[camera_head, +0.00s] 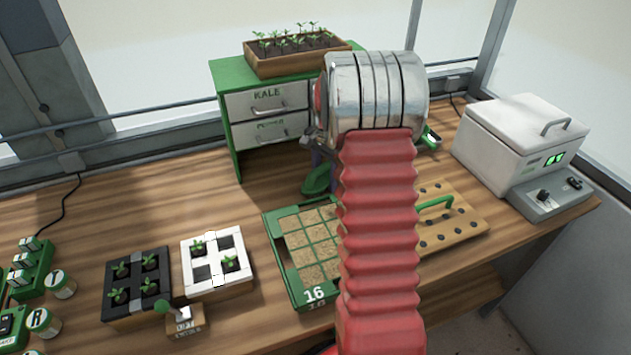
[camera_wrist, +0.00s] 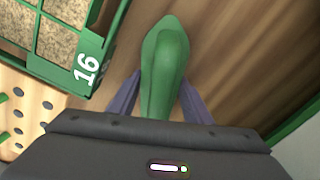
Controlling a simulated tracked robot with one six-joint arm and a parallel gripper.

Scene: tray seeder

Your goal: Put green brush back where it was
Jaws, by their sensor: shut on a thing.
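My gripper (camera_wrist: 162,102) is shut, with its purple fingers on both sides of a smooth green piece (camera_wrist: 166,55). I take this piece to be the green brush; no bristles show. In the head view the green brush (camera_head: 317,181) hangs below my gripper (camera_head: 318,160), in front of the green drawer cabinet and behind the seed tray. My arm partly hides both. Whether the brush touches the table cannot be told. A small green and dark thing (camera_head: 431,139) shows behind my arm on the right, partly hidden.
The green seed tray (camera_head: 287,277) marked 16 stands near my arm; a wooden dibber board (camera_head: 466,223) with a green handle is right of it. The cabinet (camera_head: 228,150) bears a seedling box. A white lidded machine (camera_head: 500,143) stands right. Seedling pots (camera_head: 250,282) stand left.

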